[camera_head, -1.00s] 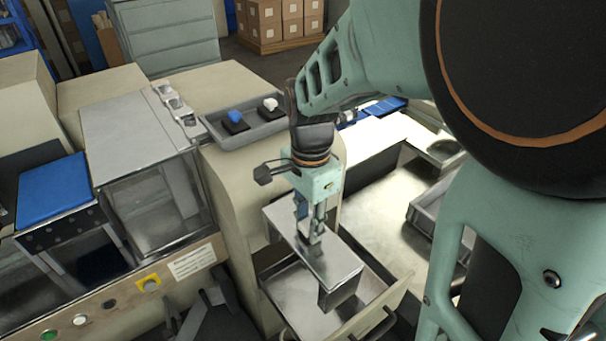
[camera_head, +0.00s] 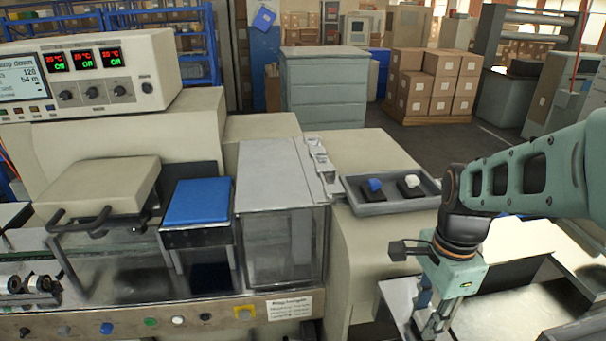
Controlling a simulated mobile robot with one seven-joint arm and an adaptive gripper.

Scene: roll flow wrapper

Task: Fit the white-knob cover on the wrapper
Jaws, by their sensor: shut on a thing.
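My gripper (camera_head: 430,326) is at the lower right, pointing down, shut on a bare grey metal cover (camera_head: 397,296). The cover is a flat-topped plate. The picture's lower edge cuts it off, and my fingers hide the part they hold, so I cannot tell its knob colour. The wrapper (camera_head: 150,311) fills the left and middle. A clear-sided housing with a grey metal top (camera_head: 268,178) stands at its right end, left of my gripper and apart from it.
A grey tray (camera_head: 388,208) behind my gripper holds a blue-topped piece (camera_head: 375,186) and a white-topped piece (camera_head: 411,184) on black bases. A blue-topped block (camera_head: 198,201) and a beige hinged lid (camera_head: 104,186) stand farther left. Cabinet and boxes are behind.

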